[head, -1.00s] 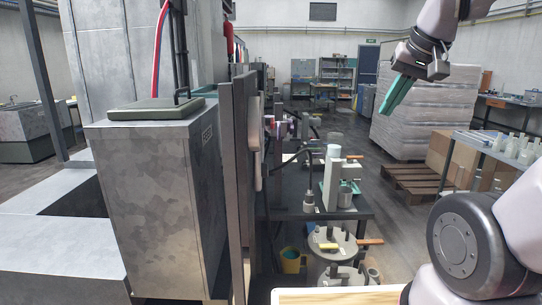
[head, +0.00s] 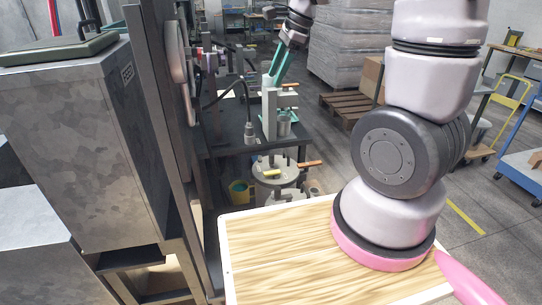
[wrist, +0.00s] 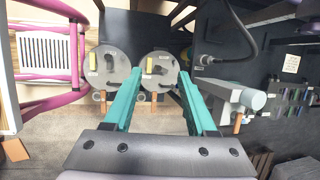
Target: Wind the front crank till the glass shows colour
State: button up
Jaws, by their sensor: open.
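Two round grey discs with pegs stand one behind the other in the head view: a near disc (head: 288,198), partly hidden, and a far disc (head: 278,172). In the wrist view the left disc (wrist: 106,68) and right disc (wrist: 158,71) each carry a yellow piece and a wooden handle, a left handle (wrist: 99,101) and a right handle (wrist: 153,102). The far disc's handle (head: 310,164) sticks out to the right. My gripper (head: 270,80) has teal fingers apart and empty; in the wrist view (wrist: 160,72) their tips reach towards the right disc. I cannot make out the glass's colour.
A grey stand (head: 269,112) with another wooden handle rises on the dark bench (head: 228,139) beyond the discs. A dark hose (head: 246,92) hangs beside it. A tall grey cabinet (head: 85,130) bounds the left. A bucket (head: 238,190) is on the floor.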

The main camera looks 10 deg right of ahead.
jog(key=w+a+f+m+g+h, duration=0.1)
jog(key=w+f+m, duration=0.35)
jog(key=f, duration=0.65)
jog(key=m+g+h, duration=0.1)
jog(key=m+h, duration=0.2)
jog(key=m, duration=0.3)
send_over(271, 155)
notch_tip(271, 155, down, 11)
notch_tip(271, 155, down, 10)
jog(key=shift+w+d+f, duration=0.1)
jog(key=shift+f, duration=0.1)
grip_shut()
